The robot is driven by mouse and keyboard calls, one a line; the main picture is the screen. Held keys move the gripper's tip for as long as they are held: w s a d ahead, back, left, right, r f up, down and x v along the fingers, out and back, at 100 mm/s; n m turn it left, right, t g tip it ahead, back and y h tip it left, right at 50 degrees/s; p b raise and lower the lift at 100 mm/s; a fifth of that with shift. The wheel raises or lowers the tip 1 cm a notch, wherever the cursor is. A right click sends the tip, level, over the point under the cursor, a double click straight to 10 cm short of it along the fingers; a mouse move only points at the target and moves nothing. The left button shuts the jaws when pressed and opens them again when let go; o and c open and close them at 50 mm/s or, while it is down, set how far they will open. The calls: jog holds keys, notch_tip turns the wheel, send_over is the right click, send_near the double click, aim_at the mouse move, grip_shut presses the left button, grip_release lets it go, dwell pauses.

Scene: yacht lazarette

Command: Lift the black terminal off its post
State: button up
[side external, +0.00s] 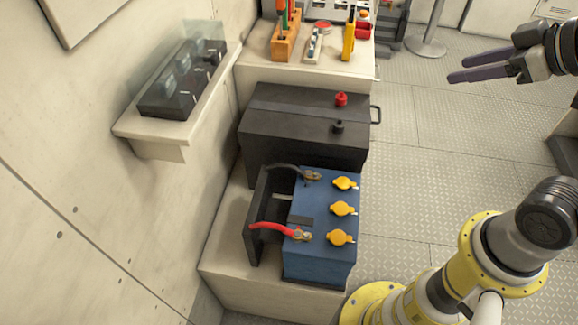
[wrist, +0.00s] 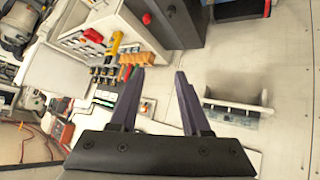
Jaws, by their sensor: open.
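The black terminal (side external: 312,176) is a metal clamp on the end of a short black cable. It sits at the back left of the top of the blue battery (side external: 318,262); the clamp covers its post. A red cable's terminal (side external: 300,235) sits on the same battery, nearer the front. My gripper (side external: 457,69) is open and empty, high at the upper right of the side external view, well away from the battery. Its two fingers (wrist: 158,74) stand apart in the wrist view with nothing between them.
Three yellow caps (side external: 344,209) line the battery's right side. A black box (side external: 290,118) with red and black knobs stands behind it. A dark upright plate (side external: 260,215) is at its left. A tool bench (side external: 342,72) is farther back. Open floor (side external: 415,170) lies right.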

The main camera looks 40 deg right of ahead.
aim_at(292, 168)
jog(key=w+r+n+t, duration=0.4)
jog(key=w+r, duration=0.2)
jog(key=w, duration=0.4)
jog(key=w+a+f+n+t+y, duration=0.25)
jog(key=w+n, duration=0.25)
jog(key=w, duration=0.3)
jog(key=w+a+f+n+t+y, duration=0.2)
jog(key=w+a+f+n+y, duration=0.15)
jog(key=w, duration=0.35)
jog(key=a+f+n+y, duration=0.1)
jog(key=a+f+n, duration=0.1)
jog(key=f, duration=0.7)
jog(key=a+f+n+y, duration=0.1)
jog(key=a+f+n, duration=0.1)
jog(key=f, duration=0.6)
jog(key=s+f+g, duration=0.1)
jog(key=s+f, duration=0.2)
jog(key=f, duration=0.3)
jog(key=s+a+f+m+g, duration=0.1)
jog(key=s+f+g, duration=0.1)
jog(key=s+f, duration=0.2)
jog(key=s+f+m+g, duration=0.1)
jog(key=s+f, duration=0.3)
jog(key=f, duration=0.5)
jog(key=shift+a+f, duration=0.15)
jog(key=shift+a, duration=0.05)
jog(key=x, duration=1.3)
jog(key=shift+w+f, duration=0.35)
jog(key=shift+f, duration=0.1)
